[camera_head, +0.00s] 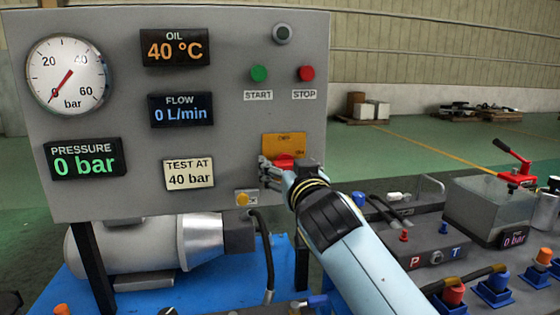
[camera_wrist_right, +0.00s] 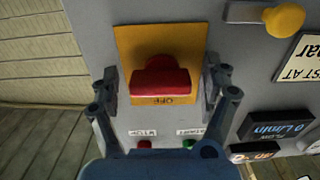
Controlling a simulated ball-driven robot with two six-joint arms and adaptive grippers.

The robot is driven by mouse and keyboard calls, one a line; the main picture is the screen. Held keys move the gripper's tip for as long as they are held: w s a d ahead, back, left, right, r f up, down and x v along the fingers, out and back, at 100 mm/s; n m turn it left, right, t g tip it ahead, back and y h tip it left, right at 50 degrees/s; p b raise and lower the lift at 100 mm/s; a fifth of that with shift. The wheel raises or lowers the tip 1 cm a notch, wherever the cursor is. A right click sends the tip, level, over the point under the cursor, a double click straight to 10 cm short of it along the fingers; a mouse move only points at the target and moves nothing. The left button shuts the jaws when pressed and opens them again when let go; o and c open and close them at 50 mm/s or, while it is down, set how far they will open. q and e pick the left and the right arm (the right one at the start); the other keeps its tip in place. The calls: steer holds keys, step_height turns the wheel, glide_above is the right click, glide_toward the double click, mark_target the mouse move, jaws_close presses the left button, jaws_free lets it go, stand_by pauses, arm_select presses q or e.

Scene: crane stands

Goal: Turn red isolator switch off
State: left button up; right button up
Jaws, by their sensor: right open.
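The red isolator switch (camera_head: 284,161) sits on a yellow plate (camera_head: 284,140) at the lower right of the grey panel. The plate reads OFF at its top and ON at its right side. In the wrist view the red switch handle (camera_wrist_right: 160,80) lies crosswise on the yellow plate (camera_wrist_right: 134,42), with OFF just below it. My right gripper (camera_head: 280,172) is in front of the switch. Its open fingers (camera_wrist_right: 160,72) stand on either side of the handle, apart from it. In the head view the gripper hides the switch's lower part. My left gripper is not in view.
Above the switch are a green START button (camera_head: 259,73) and a red STOP button (camera_head: 306,73). A yellow knob (camera_head: 243,198) is close at lower left of the switch. A bench with hoses and a red lever (camera_head: 512,155) stands at right.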

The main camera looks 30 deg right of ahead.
steer(key=shift+w, duration=0.15)
steer(key=shift+s+r, duration=0.2)
steer(key=shift+s, duration=0.05)
steer(key=shift+c, duration=2)
steer(key=shift+w+f, duration=0.1)
steer(key=shift+c, duration=1.1)
steer(key=c, duration=0.4)
steer(key=shift+c, duration=0.8)
steer(key=shift+n+p, duration=0.5)
steer(key=shift+n, duration=0.5)
steer(key=n+p, duration=0.2)
steer(key=n, duration=0.3)
steer(key=shift+r, duration=0.2)
steer(key=n+p, duration=0.2)
steer(key=n, duration=0.3)
steer(key=shift+n, duration=0.3)
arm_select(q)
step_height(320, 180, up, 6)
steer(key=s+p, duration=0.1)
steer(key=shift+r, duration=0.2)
arm_select(e)
steer(key=n, duration=0.5)
steer(key=shift+a+f, duration=0.1)
arm_select(q)
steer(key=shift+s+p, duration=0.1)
steer(key=shift+p, duration=0.2)
arm_select(e)
steer(key=shift+n, duration=0.3)
